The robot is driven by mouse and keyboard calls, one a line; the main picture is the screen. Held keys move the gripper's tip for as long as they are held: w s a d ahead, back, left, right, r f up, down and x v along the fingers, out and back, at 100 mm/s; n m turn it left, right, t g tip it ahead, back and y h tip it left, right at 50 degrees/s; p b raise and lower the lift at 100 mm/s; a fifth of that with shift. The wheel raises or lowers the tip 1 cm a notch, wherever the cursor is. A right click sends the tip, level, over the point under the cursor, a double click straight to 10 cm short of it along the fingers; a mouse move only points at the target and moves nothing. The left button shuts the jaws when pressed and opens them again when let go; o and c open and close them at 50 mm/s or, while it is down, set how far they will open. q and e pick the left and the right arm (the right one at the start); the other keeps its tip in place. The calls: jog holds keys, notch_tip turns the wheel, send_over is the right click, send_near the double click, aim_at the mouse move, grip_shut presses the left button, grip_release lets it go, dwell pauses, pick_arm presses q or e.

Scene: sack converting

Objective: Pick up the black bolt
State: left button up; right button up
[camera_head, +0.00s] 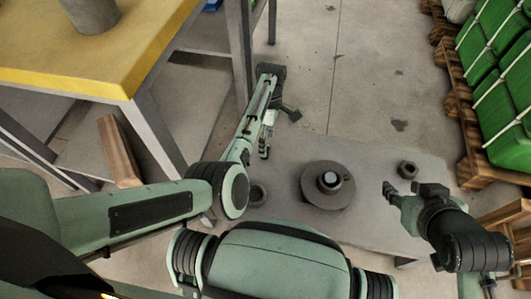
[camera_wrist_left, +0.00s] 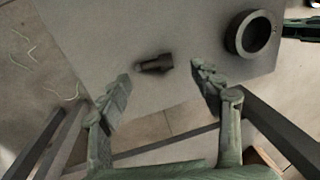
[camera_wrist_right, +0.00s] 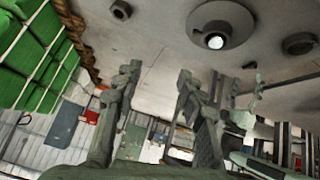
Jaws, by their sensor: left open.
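The black bolt (camera_wrist_left: 153,64) lies on its side on the grey table (camera_wrist_left: 120,30) in the left wrist view, near the table's edge. My left gripper (camera_wrist_left: 160,80) is open, with one finger on each side of the bolt in the picture and apart from it. In the head view my left gripper (camera_head: 279,134) hangs at the table's far left corner; I cannot make out the bolt there. My right gripper (camera_head: 408,191) is at the table's right side, and its fingers (camera_wrist_right: 160,80) stand apart and empty in the right wrist view.
On the table are a dark ring (camera_head: 257,193), a round flanged part (camera_head: 328,185) in the middle and a nut (camera_head: 407,169) at the right. A yellow-topped bench (camera_head: 60,60) stands at the left. Pallets with green sacks (camera_head: 490,90) stand at the right.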

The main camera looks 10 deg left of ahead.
pick_arm(q)
notch_tip(320, 180, down, 3)
jog(key=shift+f+b, duration=0.2)
jog(key=shift+b, duration=0.3)
jog(key=shift+f, duration=0.2)
jog(key=c, duration=1.2)
pick_arm(e)
jog(key=w+a+r+t+y, duration=0.1)
jog(key=w+a+r+t, duration=0.2)
jog(key=w+a+r, duration=0.1)
jog(key=shift+a+n+y, duration=0.3)
jog(key=shift+w, duration=0.1)
